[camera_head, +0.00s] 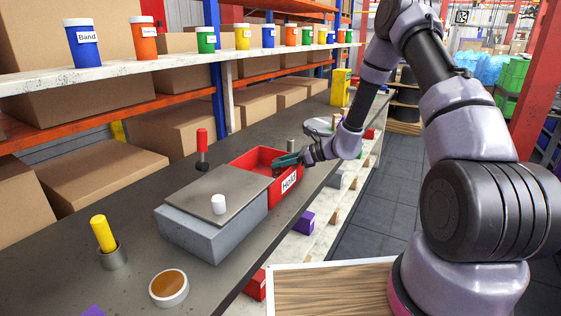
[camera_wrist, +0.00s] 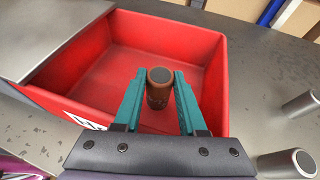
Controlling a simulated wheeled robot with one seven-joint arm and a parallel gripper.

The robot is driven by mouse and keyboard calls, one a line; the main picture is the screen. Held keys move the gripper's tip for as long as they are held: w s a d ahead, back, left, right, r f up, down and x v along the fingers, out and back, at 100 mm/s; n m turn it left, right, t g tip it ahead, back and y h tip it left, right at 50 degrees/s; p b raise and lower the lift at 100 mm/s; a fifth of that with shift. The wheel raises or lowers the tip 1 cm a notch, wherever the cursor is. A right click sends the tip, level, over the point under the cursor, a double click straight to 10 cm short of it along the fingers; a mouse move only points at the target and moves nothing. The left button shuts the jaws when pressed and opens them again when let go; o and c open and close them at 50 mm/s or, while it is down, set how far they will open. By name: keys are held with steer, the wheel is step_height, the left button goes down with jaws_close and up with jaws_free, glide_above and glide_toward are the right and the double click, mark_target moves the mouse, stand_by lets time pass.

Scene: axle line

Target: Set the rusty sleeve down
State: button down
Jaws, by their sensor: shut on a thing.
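The rusty sleeve (camera_wrist: 158,88) is a short brown cylinder with a dark grey top. In the wrist view it stands about upright between the teal fingers of my gripper (camera_wrist: 158,98), which are shut on it. The sleeve is over or inside the open red bin (camera_wrist: 80,62); I cannot tell whether its bottom touches the bin floor. In the head view my gripper (camera_head: 284,162) is at the red bin (camera_head: 284,196), which has a "Hold" label on its front. The sleeve is hard to make out there.
Two grey metal cylinders (camera_wrist: 300,104) (camera_wrist: 287,164) stand right of the bin. A red-handled tool (camera_head: 202,145) is behind it. A shelf of labelled jars (camera_head: 180,67) runs above the bench.

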steer(key=shift+c, duration=2.4)
jaws_free()
steer(key=shift+r, duration=0.3)
steer(key=r+v, duration=0.1)
steer(key=v, duration=1.1)
steer(key=s+r+n+g+h, duration=0.35)
steer(key=s+r+n, duration=0.75)
steer(key=r, duration=0.5)
steer(key=s+d+r+n+t+h, duration=0.3)
steer(key=s+r, duration=0.3)
steer(key=s, duration=0.2)
steer(key=s+d+r+n+t+h, duration=0.3)
steer(key=s+d+r+h, duration=0.1)
steer(key=s, duration=0.4)
steer(key=shift+s+d+r, duration=0.35)
steer(key=shift+d+r, duration=0.35)
steer(key=shift+r, duration=0.35)
